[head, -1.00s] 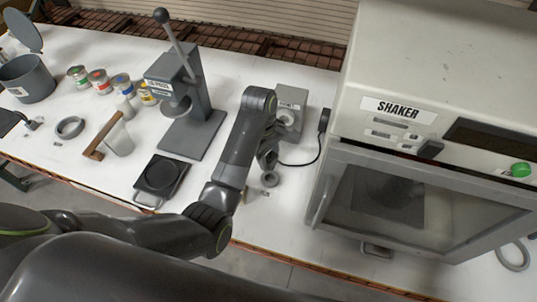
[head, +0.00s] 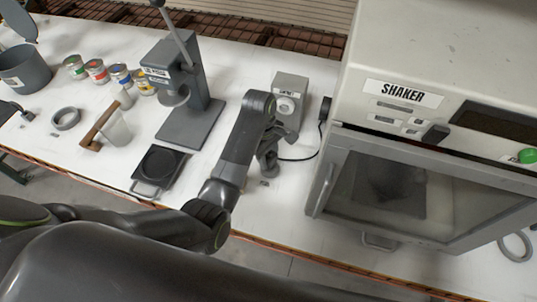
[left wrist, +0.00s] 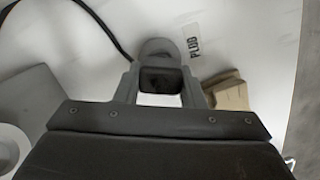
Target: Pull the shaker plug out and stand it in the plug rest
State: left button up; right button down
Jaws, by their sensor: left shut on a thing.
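My left gripper (head: 268,162) is shut on the dark shaker plug (left wrist: 160,80), which sits between its two fingers in the left wrist view. The grey round plug rest (left wrist: 158,47) shows just beyond the plug, beside a label reading PLUG (left wrist: 193,42). In the head view the gripper hides the rest and the plug. I cannot tell whether the plug touches the rest or is held above it. The grey socket box (head: 289,88) stands behind the gripper, its round white face uncovered. The black cord (head: 306,158) runs from near the shaker to the gripper. My right gripper is not in view.
The large shaker (head: 425,210) stands close on the right. A grey press (head: 190,125) and a black tray (head: 160,165) are to the left. A tan block (left wrist: 229,91) lies near the right finger in the wrist view. Open white table lies in front of the socket box.

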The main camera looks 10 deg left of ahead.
pick_arm(q)
jog(key=shift+f+b, duration=0.35)
jog(key=shift+f, duration=0.8)
jog(key=o, duration=1.1)
